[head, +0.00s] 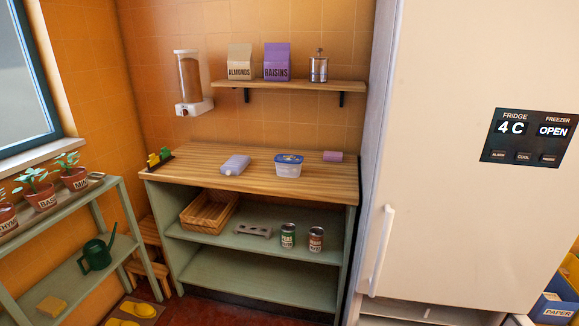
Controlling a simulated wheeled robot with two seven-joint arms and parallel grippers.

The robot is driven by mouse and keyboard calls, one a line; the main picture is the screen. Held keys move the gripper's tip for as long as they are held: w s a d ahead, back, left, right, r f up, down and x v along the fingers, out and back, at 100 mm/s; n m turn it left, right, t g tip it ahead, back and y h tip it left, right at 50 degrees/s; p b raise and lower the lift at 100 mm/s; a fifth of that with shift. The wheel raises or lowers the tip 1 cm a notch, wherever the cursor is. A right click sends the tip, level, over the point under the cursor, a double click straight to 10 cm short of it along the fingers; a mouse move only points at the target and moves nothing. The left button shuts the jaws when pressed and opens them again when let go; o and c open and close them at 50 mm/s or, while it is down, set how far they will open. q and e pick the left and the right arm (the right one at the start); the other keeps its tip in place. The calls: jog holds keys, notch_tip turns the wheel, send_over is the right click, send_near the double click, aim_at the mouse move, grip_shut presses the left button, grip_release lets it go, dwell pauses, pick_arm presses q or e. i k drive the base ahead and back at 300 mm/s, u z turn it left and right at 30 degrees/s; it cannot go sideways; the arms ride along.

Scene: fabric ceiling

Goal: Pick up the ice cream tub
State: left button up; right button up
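A small tub with a blue lid and pale, see-through sides, which looks like the ice cream tub (288,166), stands upright on the wooden counter (220,195) near its middle. A lilac bottle-like item (235,165) lies to its left, and a small purple item (333,156) lies to its right, both apart from it. Neither of my grippers is in the head view.
The white fridge (455,190) stands right of the counter. A shelf (290,86) with packets and a metal canister hangs above. Cans and a basket (209,212) sit below the counter top. A plant rack (60,222) stands at left. The counter's front strip is clear.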

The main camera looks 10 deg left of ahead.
aim_at(287, 165)
jog(key=u, duration=1.6)
jog(key=i, duration=2.15)
jog(key=z, duration=3.45)
